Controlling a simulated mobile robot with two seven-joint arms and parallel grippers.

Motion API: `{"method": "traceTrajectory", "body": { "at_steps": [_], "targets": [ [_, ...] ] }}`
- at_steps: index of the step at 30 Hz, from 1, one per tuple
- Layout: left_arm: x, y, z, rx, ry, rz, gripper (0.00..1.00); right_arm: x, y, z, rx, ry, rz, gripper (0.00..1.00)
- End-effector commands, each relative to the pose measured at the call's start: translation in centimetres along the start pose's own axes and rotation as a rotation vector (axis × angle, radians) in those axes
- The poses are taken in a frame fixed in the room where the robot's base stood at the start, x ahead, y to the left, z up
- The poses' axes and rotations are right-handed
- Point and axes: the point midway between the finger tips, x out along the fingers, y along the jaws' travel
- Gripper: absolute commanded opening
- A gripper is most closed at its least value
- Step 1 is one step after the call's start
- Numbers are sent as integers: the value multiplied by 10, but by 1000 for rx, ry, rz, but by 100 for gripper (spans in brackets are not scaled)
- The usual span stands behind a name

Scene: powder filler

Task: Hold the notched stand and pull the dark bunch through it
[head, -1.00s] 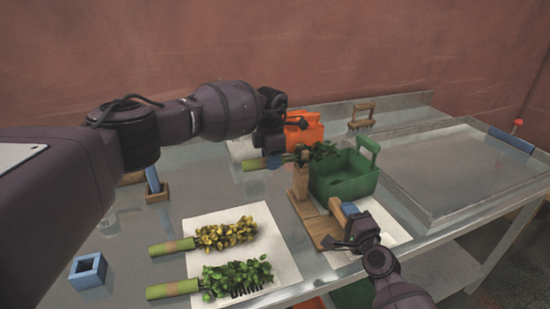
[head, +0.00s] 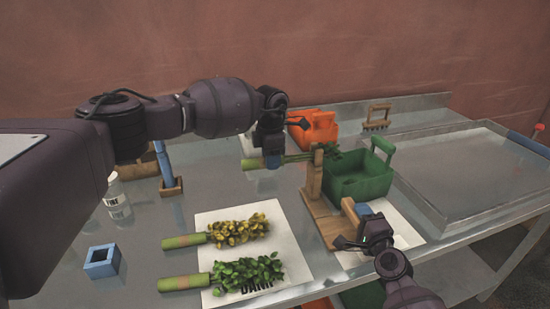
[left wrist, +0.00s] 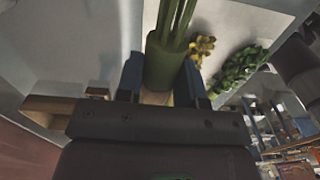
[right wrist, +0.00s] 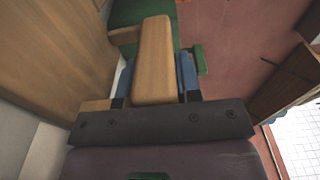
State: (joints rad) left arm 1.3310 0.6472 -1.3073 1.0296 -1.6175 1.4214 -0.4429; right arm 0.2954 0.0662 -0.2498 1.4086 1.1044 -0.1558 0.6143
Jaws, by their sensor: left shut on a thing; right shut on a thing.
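My left gripper (head: 272,158) is shut on the green handle (head: 252,163) of the dark bunch. In the left wrist view the handle (left wrist: 166,60) sits between the blue pads, with bare stems beyond it. The stems run right to the upright post of the wooden notched stand (head: 317,178). Dark green leaves (head: 334,152) show on the post's far side, by the green bin (head: 360,180). The notch itself is too small to make out. My right gripper (head: 358,212) is shut on the stand's wooden grip, which also shows in the right wrist view (right wrist: 154,60).
Yellow (head: 238,234) and bright green (head: 246,272) bunches lie on a white sheet (head: 215,218). A blue square holder (head: 102,263) stands front left. An orange bin (head: 318,128) and a wooden rake (head: 378,115) are behind. A wide shallow tray (head: 470,170) fills the right.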

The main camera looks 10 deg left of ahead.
Motion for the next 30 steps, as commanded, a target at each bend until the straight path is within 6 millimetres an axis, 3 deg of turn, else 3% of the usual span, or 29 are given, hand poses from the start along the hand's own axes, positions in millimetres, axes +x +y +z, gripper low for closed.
{"method": "traceTrajectory", "body": {
  "at_steps": [30],
  "targets": [
    [0,1,-43,-3,2,0,10,0,0,-2,-1,4,0,0]
  ]
}}
